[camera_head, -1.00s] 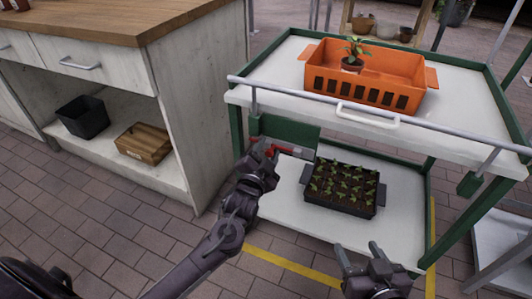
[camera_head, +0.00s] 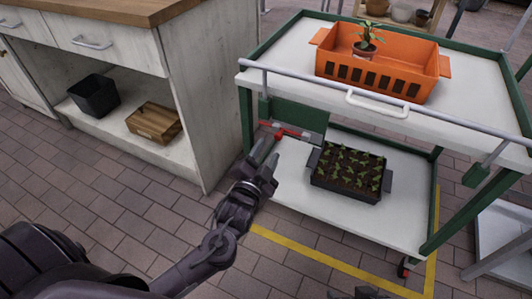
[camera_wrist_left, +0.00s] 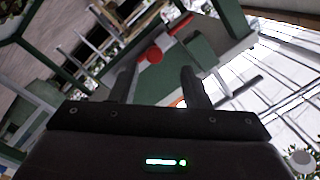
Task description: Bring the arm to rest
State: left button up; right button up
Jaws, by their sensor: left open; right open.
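My left gripper (camera_head: 268,160) is in front of the left side of the trolley's lower shelf in the head view. It is open, with nothing between its fingers. In the left wrist view its two dark fingers (camera_wrist_left: 158,88) stand apart. A red-handled tool (camera_head: 285,131) is at the green panel just beyond the fingers; I cannot tell exactly how it is held there. Red parts (camera_wrist_left: 152,54) also show past the fingers in the left wrist view. My right gripper (camera_head: 358,292) shows only as dark tips at the bottom edge of the head view.
The trolley carries an orange crate (camera_head: 432,66) with a potted plant (camera_head: 366,41) on top. A black seedling tray (camera_head: 345,194) sits on the lower shelf (camera_head: 300,205). A cabinet left holds a black bin (camera_head: 95,95) and wooden box (camera_head: 154,123). Paved floor (camera_head: 110,215) is clear.

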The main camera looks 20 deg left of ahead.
dwell(0.4)
